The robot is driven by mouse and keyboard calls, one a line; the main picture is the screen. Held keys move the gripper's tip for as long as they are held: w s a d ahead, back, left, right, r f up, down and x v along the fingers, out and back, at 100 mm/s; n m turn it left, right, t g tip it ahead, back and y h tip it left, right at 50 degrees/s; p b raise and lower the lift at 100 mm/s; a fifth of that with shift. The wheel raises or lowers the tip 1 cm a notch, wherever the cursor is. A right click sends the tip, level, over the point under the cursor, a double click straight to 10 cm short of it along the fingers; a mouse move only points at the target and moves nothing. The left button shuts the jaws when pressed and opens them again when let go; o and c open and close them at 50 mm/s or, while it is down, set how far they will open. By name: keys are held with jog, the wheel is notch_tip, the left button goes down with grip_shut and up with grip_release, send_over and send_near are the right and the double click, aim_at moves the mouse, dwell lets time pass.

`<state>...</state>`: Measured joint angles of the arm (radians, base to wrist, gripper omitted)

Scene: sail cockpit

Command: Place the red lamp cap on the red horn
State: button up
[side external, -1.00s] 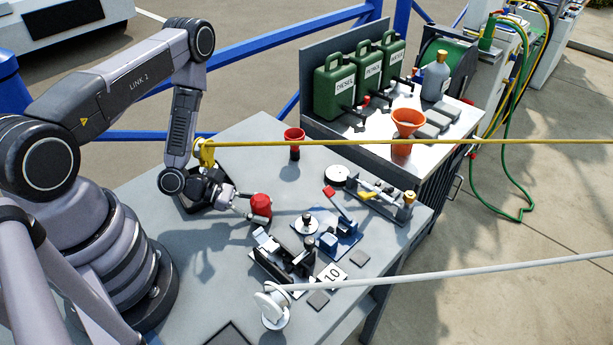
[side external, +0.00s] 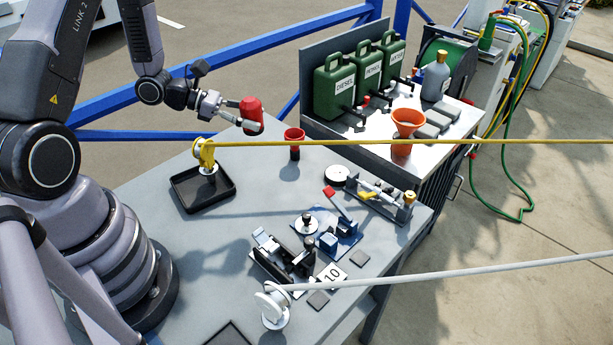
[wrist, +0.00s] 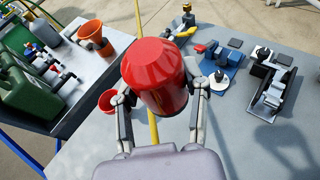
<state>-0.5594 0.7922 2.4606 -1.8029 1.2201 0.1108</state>
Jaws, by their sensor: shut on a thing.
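My gripper (side external: 235,117) is shut on the red lamp cap (side external: 251,115) and holds it in the air above the far left part of the table. In the wrist view the cap (wrist: 158,75) fills the middle, with a finger on each side. The red horn (side external: 294,135) stands upright on a dark stem on the table, to the right of the cap and lower. In the wrist view the horn (wrist: 107,101) shows partly behind the left finger. The cap and horn are apart.
A yellow rope (side external: 400,142) runs from a yellow post (side external: 204,153) across the table, close by the horn. A black tray (side external: 229,192) lies below the arm. An orange funnel (side external: 408,122) and green cans (side external: 336,90) stand on the back bench.

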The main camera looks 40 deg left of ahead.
notch_tip(320, 180, up, 2)
jog(key=w+a+r, duration=0.1)
jog(key=w+a, duration=0.1)
send_over(294, 133)
jog(key=f, duration=0.9)
jog(key=shift+s+d, duration=0.1)
jog(key=shift+s, duration=0.3)
jog(key=shift+w+f, duration=0.2)
jog(key=shift+f, duration=0.1)
jog(key=shift+w+f, duration=0.2)
jog(key=shift+f, duration=1.55)
jog(key=shift+f, duration=0.15)
jog(key=o, duration=1.1)
jog(key=shift+y, duration=0.3)
jog(key=shift+o, duration=0.2)
